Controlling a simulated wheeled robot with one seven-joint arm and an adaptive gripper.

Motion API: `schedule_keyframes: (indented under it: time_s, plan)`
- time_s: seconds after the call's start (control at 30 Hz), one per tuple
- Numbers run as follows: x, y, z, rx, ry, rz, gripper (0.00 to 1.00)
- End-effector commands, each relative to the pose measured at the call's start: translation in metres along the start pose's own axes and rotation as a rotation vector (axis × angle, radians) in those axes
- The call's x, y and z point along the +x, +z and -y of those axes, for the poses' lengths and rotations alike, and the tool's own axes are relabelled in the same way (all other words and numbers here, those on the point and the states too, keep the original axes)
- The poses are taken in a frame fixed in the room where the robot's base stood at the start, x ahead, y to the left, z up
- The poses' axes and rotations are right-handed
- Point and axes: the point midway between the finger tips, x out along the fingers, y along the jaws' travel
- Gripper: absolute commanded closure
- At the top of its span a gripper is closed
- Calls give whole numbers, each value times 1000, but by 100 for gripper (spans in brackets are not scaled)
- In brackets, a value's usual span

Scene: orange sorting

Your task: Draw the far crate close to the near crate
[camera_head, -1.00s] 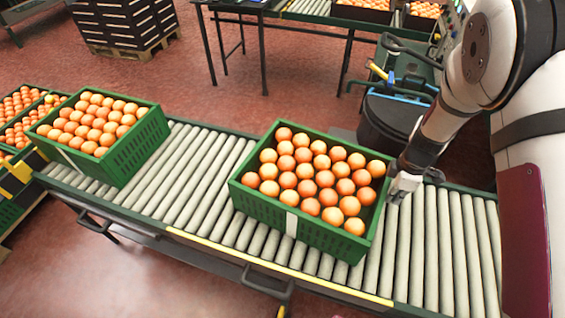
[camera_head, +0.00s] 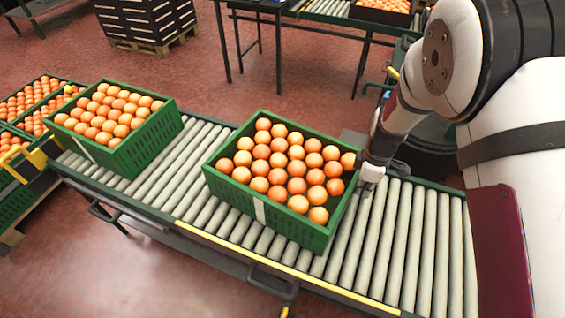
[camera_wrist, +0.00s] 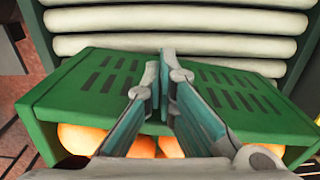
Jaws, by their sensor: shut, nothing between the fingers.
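Two green slatted crates full of oranges stand on a roller conveyor (camera_head: 400,235). The left crate (camera_head: 150,137) is the farther from my arm. The middle crate (camera_head: 285,230) is the nearer, with a narrow strip of bare rollers between them. My gripper (camera_head: 372,173) is at the middle crate's right end. In the wrist view my gripper (camera_wrist: 159,68) has its fingers together and empty, over the slotted end wall (camera_wrist: 100,85) of that crate. Oranges show below the fingers. Whether the fingertips touch the wall is hard to tell.
Bare rollers lie right of the middle crate. More crates of oranges (camera_head: 28,97) stand at the far left beside a yellow handle (camera_head: 30,160). A dark crate stack on a pallet (camera_head: 148,25) is behind. A yellow strip (camera_head: 215,238) and handles run along the conveyor's front edge.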

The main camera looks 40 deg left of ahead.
Motion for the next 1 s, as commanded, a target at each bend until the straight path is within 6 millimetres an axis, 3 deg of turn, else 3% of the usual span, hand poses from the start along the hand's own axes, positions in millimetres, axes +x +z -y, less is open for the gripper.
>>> schedule_keyframes:
  time_s: [1.0]
  plan:
    - [1, -122, 0, -4, 1, -3, 100]
